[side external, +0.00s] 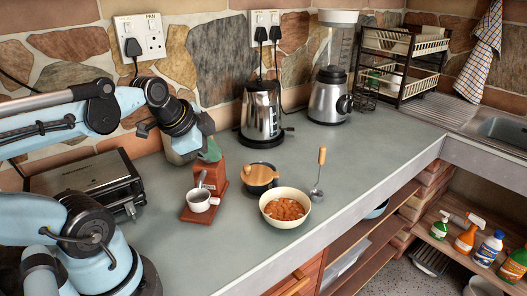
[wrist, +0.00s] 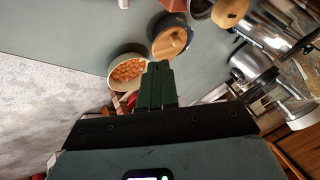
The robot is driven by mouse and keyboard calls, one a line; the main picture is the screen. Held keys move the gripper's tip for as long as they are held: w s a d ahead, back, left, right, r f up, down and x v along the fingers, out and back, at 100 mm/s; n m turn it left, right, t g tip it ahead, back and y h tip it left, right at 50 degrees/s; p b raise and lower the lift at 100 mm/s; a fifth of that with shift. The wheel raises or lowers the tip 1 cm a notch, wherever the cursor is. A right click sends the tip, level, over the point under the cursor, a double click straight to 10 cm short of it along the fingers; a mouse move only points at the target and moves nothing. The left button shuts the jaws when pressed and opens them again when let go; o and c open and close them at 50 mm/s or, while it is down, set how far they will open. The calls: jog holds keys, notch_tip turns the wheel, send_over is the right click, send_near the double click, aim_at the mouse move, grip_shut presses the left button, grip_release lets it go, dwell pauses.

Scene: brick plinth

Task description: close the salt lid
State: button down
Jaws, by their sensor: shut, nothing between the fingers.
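A small dark round pot (side external: 259,187) with a round wooden lid (side external: 262,174) stands behind the bowl; I take it for the salt pot. The lid also shows in the wrist view (wrist: 173,43). It covers much of the pot and looks off-centre, with dark pot (wrist: 165,24) showing beside it. I cannot tell whether it is fully seated. My gripper (side external: 213,151) is shut and empty, above the counter to the left of the pot and apart from it. Its dark green fingers (wrist: 157,84) show in the wrist view.
A cream bowl of orange cubes (side external: 286,210) stands in front of the pot. A red grinder (side external: 208,178) and white cup (side external: 199,203) are left; a ladle (side external: 318,190) is right. A kettle (side external: 261,110) and blender (side external: 329,95) stand behind.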

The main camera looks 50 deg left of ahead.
jog(key=m+h, duration=0.1)
jog(key=m, duration=0.1)
send_near(249, 177)
jog(key=shift+d+f, duration=1)
jog(key=shift+f, duration=1.05)
jog(key=shift+w+a+f+t, duration=0.15)
jog(key=shift+w+a+t, duration=0.15)
jog(key=shift+w+a, duration=1)
jog(key=shift+w+a, duration=0.15)
jog(key=shift+a, duration=0.05)
jog(key=shift+w+a, duration=0.85)
jog(key=shift+a, duration=0.15)
jog(key=shift+w+a, duration=0.8)
jog(key=shift+a, duration=0.25)
